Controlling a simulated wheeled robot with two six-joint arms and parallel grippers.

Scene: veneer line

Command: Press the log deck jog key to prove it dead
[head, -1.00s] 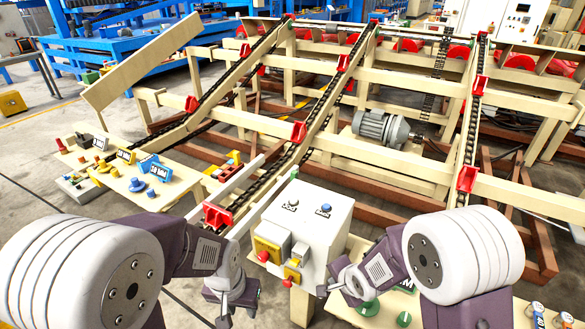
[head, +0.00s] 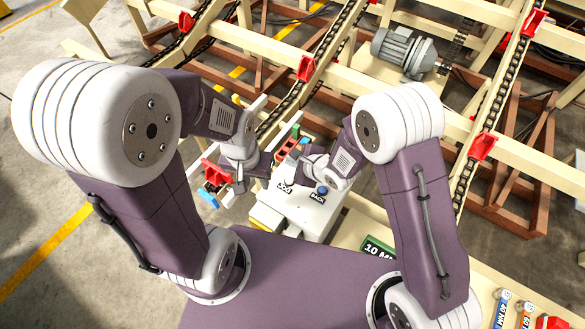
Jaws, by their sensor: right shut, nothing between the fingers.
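The control box (head: 302,213) has a pale top with two labelled keys. The jog key (head: 285,186), marked JOG, is on the left, small and partly covered by my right gripper. The blue key (head: 322,191), marked BACK, is to its right. My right gripper (head: 287,176) is shut and empty, its tip at or just above the jog key; I cannot tell whether it touches. My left gripper (head: 239,184) hangs left of the box, apart from the keys; its fingers are too small to read.
Red and blue parts (head: 211,180) sit left of the box, close to my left gripper. A chain conveyor (head: 325,50) and a grey motor (head: 403,52) lie behind. A green sign (head: 377,246) and tagged items (head: 502,305) are on the right bench.

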